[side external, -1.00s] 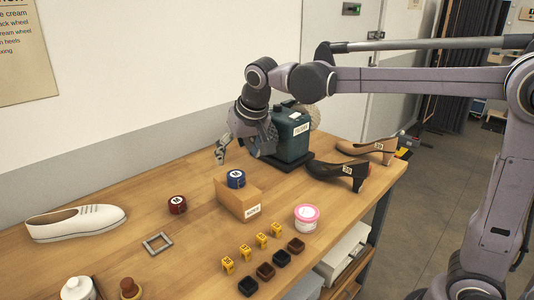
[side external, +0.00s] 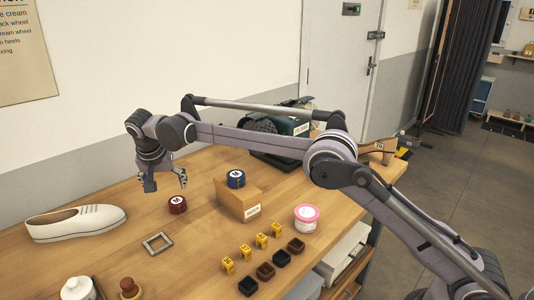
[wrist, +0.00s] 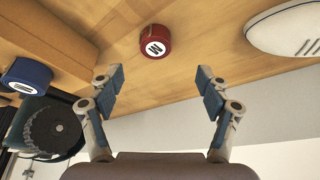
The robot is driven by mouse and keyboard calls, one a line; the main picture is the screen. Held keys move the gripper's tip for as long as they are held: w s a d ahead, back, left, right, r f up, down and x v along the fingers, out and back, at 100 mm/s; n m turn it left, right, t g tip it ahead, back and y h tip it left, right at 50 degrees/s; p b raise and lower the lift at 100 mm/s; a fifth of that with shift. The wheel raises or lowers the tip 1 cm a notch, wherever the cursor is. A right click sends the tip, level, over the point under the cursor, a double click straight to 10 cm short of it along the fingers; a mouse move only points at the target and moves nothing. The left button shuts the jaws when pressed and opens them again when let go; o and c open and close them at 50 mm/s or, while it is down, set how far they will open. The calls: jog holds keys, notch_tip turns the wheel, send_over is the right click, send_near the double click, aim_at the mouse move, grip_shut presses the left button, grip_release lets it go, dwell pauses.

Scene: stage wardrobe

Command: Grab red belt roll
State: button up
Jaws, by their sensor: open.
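The red belt roll (side external: 177,204) sits on the wooden table, between the white shoe and the cardboard box. It is a short dark red cylinder with a white label on top. In the wrist view the red roll (wrist: 155,41) lies beyond the fingertips, roughly midway between them. My gripper (side external: 166,185) is open and empty, above the table and just behind and left of the roll. Its two fingers also show spread apart in the wrist view (wrist: 159,82). The fingers do not touch the roll.
A blue roll (side external: 236,179) sits on a cardboard box (side external: 238,202) right of the red roll. A white shoe (side external: 76,222) lies to the left. A grey square frame (side external: 158,243) lies in front. Several yellow blocks (side external: 262,241) and a pink-lidded tub (side external: 306,217) stand farther right.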

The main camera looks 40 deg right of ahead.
send_over(177, 202)
jog(key=s+a, duration=0.1)
jog(key=a, duration=0.1)
jog(key=f, duration=0.4)
jog(key=shift+s+a+f, duration=0.1)
jog(key=shift+s+f, duration=0.1)
jog(key=shift+f, duration=0.2)
jog(key=shift+d+x, duration=0.2)
jog(key=shift+x, duration=1.2)
jog(key=shift+d+x, duration=0.2)
jog(key=shift+x, duration=1.25)
jog(key=shift+s+r, duration=0.1)
jog(key=c, duration=1.3)
